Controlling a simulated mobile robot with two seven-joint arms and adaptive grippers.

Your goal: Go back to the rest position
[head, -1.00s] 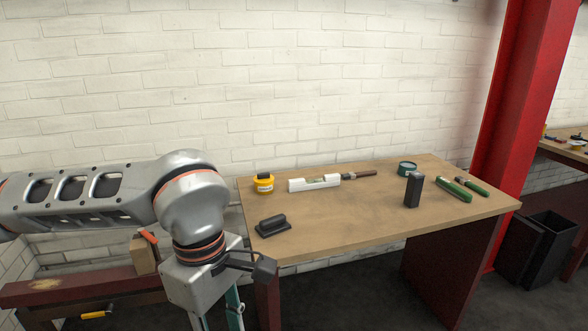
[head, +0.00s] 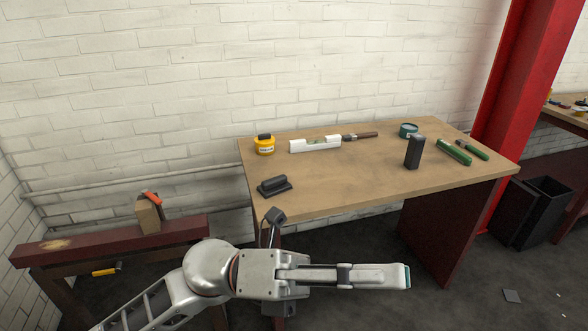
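My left gripper (head: 405,276) is low in the head view, in front of the table and below the level of its top. Its fingers point to the right and show nearly edge-on, so I cannot tell how far apart they are. No object shows at its fingertips. It is apart from the wooden table (head: 345,182) and everything on it. My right gripper is not in view.
The table holds a black-handled block (head: 274,187), a yellow tape measure (head: 265,146), a white level (head: 315,145), a black upright block (head: 414,152), a teal round item (head: 408,130) and green tools (head: 453,152). A dark red bench (head: 110,240) stands left; a black bin (head: 535,210) right.

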